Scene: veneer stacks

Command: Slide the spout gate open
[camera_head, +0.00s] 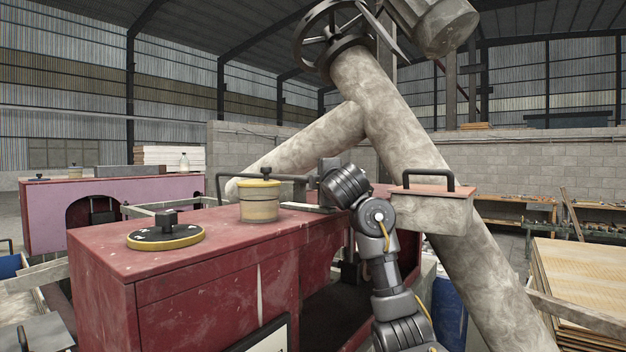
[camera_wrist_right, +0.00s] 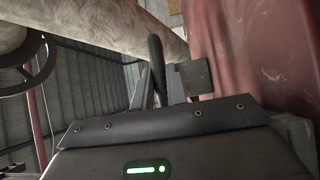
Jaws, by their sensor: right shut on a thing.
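My right gripper (camera_head: 312,188) reaches left over the red cabinet, its arm rising from the lower middle. It is shut on a dark bar handle (camera_head: 262,177), which runs left behind the yellow-lidded pot and bends down at its far end. In the right wrist view the dark bar (camera_wrist_right: 157,66) stands up between the fingers, beside a grey plate. A box-shaped spout (camera_head: 432,217) sits on the big slanted pipe; a red plate with a black loop handle (camera_head: 428,178) lies on its top. I cannot tell which part is the gate. My left gripper is out of view.
A yellow-lidded pot (camera_head: 259,205) and a round dark disc with a yellow rim (camera_head: 165,238) stand on the red cabinet (camera_head: 215,300). The thick slanted pipe (camera_head: 390,110) rises close to my right arm. Veneer sheets (camera_head: 585,280) are stacked at the right.

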